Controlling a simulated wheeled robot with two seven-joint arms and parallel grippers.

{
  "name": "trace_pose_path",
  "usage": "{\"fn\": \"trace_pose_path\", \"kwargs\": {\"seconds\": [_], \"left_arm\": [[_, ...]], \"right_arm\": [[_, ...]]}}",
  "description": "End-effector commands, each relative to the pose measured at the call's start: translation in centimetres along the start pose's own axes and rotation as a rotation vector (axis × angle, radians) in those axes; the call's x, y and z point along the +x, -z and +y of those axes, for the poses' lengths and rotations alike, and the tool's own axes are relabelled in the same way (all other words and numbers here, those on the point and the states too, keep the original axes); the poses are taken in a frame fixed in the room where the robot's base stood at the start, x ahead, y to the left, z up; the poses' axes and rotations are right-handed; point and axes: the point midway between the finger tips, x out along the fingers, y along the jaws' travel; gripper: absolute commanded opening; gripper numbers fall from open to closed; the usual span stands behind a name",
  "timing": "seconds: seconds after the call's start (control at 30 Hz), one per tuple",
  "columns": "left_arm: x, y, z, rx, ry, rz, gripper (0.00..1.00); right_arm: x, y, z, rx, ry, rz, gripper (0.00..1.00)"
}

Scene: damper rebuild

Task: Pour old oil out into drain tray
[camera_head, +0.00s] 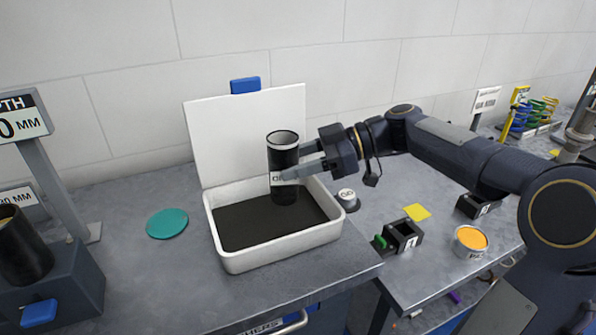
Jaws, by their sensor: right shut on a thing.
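The drain tray (279,257) is a white rectangular tray with a dark floor or dark liquid in it; I cannot tell which. A black cylinder (283,154) with a pale rim and a white label stands upright over the tray's back right part. My right gripper (290,174) is shut on the cylinder from the right side. The cylinder's lower end shows dark against the tray, so I cannot tell whether it touches the floor. The inside of the cylinder is mostly hidden. My left gripper is out of view.
A white panel (235,135) stands behind the tray. A teal disc (167,223) lies left of it. A dark cup (22,248) sits on a block at far left. Right are a small white-topped knob (346,196), a yellow square (417,212) and an orange-filled can (470,242).

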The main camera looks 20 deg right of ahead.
Motion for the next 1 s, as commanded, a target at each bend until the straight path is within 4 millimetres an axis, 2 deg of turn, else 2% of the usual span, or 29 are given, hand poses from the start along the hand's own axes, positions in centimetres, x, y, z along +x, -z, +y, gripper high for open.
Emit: {"fn": "trace_pose_path", "kwargs": {"seconds": [0.33, 0.7, 1.0], "left_arm": [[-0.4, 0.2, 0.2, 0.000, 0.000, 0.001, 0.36], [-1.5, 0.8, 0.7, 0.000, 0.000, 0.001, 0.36], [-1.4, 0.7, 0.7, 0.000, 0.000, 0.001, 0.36]], "right_arm": [[-0.2, 0.8, 0.0, -0.003, 0.000, 0.000, 0.00], [-1.2, 4.0, 0.0, -0.002, 0.001, -0.001, 0.00], [-1.2, 4.0, 0.0, -0.001, 0.000, -0.001, 0.00]]}}
